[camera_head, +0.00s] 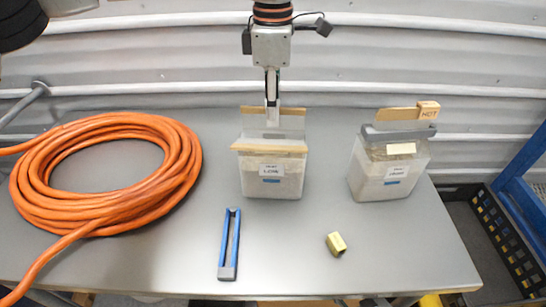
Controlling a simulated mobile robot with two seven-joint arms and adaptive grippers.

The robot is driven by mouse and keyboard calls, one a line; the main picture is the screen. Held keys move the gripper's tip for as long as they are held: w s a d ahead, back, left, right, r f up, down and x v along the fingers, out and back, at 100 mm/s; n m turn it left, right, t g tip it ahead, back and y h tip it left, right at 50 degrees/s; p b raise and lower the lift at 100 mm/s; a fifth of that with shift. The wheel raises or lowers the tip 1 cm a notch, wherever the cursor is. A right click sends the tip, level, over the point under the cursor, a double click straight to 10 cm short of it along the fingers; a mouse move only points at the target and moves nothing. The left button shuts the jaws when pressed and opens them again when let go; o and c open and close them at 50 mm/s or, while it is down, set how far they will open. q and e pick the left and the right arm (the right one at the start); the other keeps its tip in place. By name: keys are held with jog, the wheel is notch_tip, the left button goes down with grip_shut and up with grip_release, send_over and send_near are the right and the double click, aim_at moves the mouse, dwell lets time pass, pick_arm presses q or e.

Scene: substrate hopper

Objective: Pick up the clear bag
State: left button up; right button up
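A clear bag (257,179) of pale substrate stands upright at the middle back of the table, with a white label and a small blue mark on its front. A tan strip runs across its front, and another tan strip tops its raised clear flap. My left gripper (272,116) points down from above, its fingers overlapping the flap in the picture. I see the fingers edge-on, so their gap and any contact are hidden. A second clear bag (372,177) stands at the right with a grey clip (399,134) across its top. My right gripper is not in view.
A coiled orange hose (183,180) fills the table's left side. A blue and grey clip (229,245) and a small yellow block (336,244) lie in front on the grey table (290,262). A tan "HOT" tag (428,110) sits above the right bag. A corrugated wall stands behind.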

pick_arm(q)
notch_tip(320, 180, down, 2)
jog(key=shift+f, duration=0.2)
grip_shut()
jog(key=shift+r, duration=0.1)
jog(key=shift+w+r, duration=0.1)
